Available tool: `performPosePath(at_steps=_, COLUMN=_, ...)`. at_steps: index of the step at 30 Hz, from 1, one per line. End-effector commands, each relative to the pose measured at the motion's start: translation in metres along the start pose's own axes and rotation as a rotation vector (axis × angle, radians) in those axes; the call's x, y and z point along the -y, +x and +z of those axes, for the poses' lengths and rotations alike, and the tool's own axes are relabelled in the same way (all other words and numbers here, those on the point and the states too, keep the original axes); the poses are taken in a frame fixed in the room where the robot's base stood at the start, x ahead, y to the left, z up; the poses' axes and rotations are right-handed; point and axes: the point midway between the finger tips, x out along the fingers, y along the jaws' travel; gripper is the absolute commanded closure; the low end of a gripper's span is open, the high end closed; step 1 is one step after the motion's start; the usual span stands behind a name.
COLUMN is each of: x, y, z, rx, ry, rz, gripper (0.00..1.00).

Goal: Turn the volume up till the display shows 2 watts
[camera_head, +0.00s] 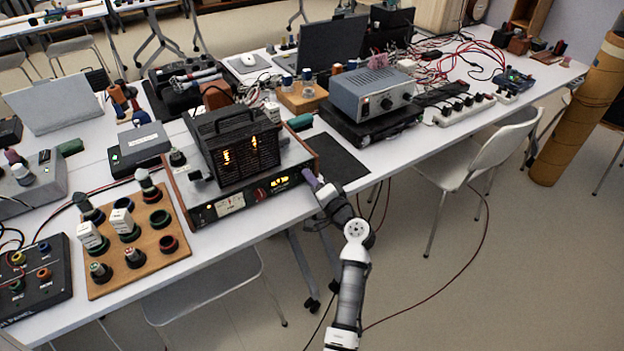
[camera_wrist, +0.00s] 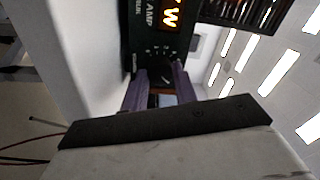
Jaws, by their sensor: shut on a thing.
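The amplifier (camera_head: 184,203) has wooden side panels and a dark front panel, and stands at the table's front edge. Its lit yellow display (camera_head: 279,184) is too small to read in the head view. In the wrist view the display (camera_wrist: 170,18) is turned and cut off at the top; a "W" shows, but I cannot read the number. My gripper (camera_head: 311,178) is at the right end of the front panel. In the wrist view its purple fingers (camera_wrist: 162,84) are shut on the dark volume knob (camera_wrist: 165,75), with scale marks around it. The knob is hidden in the head view.
A black vented unit (camera_head: 238,150) with orange glowing parts sits on the amplifier. A wooden board (camera_head: 110,262) with knobs and plugs lies left of it. A grey power supply (camera_head: 365,92) stands behind to the right. A white chair (camera_head: 480,150) is right of my arm.

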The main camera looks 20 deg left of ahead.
Motion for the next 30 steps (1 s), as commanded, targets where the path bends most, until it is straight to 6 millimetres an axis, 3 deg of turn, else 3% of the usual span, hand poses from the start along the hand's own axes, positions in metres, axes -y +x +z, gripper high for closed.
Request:
performPosePath(at_steps=15, x=0.0004, y=-0.0005, z=-0.0007, rx=-0.001, ry=0.317, rz=0.001, gripper=0.95)
performPosePath(at_steps=30, x=-0.0004, y=-0.0005, z=-0.0006, rx=-0.002, ry=0.365, rz=0.0, gripper=0.95)
